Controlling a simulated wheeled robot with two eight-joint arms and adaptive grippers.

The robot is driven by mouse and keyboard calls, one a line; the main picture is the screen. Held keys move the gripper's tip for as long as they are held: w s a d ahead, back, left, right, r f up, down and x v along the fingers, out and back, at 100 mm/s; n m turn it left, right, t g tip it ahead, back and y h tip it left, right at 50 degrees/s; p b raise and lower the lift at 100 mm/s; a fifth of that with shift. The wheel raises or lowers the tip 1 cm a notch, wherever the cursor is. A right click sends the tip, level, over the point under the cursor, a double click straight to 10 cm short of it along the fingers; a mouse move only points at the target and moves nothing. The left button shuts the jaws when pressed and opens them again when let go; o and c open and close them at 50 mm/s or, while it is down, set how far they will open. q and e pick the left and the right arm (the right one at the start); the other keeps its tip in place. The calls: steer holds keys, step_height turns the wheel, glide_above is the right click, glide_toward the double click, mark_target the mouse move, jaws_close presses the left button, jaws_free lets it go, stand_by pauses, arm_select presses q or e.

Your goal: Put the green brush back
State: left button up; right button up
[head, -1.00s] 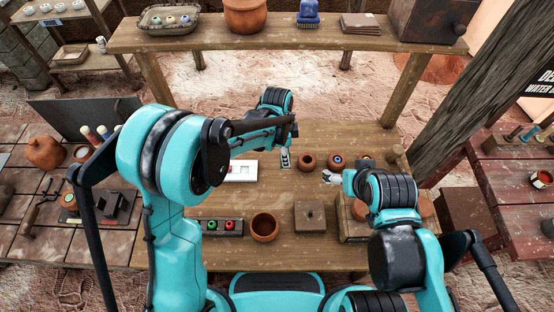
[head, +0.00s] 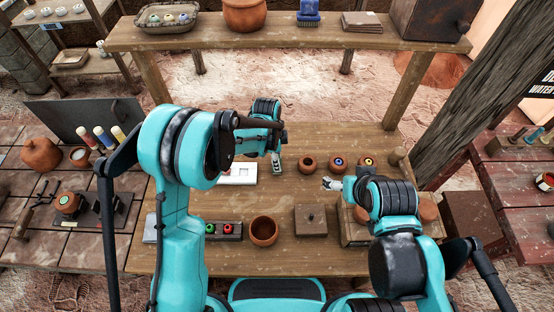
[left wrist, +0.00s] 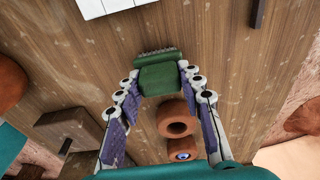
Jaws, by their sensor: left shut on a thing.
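The green brush (left wrist: 160,78), a green block with a row of bristles along its far edge, is between the fingers of my left gripper (left wrist: 158,84) in the left wrist view. That gripper is shut on it, over the wooden table. In the head view my left gripper (head: 277,165) is just right of the white framed plate (head: 238,173) and left of the clay pots; the brush is hard to make out there. My right gripper (head: 330,184) is low over the table in front of the pots, too small to tell its opening.
A blue brush (head: 308,18) stands on the raised back shelf (head: 280,40), beside a large clay pot (head: 244,15). On the table (head: 180,258) are small pots (head: 307,165), a clay bowl (head: 264,230), a lidded square box (head: 310,220) and a dark tray (head: 234,236).

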arm_select(q)
steer(key=o, duration=1)
steer(key=shift+r+p, duration=0.25)
steer(key=shift+p, duration=0.1)
step_height(320, 180, up, 11)
steer(key=a+p, duration=0.1)
steer(key=p, duration=0.2)
steer(key=s+a+r+n+t, duration=0.3)
steer(key=s+a+r+n, duration=0.5)
steer(key=a+r, duration=0.15)
steer(key=s+a+n+t, duration=0.1)
steer(key=s+a+n, duration=0.1)
steer(key=s+n, duration=0.1)
steer(key=s+a+r+n+t, duration=0.1)
steer(key=s+a+n, duration=0.2)
steer(key=s, duration=0.1)
steer(key=s+a+n+t+y, duration=0.1)
steer(key=s+a+n+t, duration=0.1)
steer(key=s+n, duration=0.2)
steer(key=shift+a+r, duration=0.15)
steer(key=shift+r, duration=0.1)
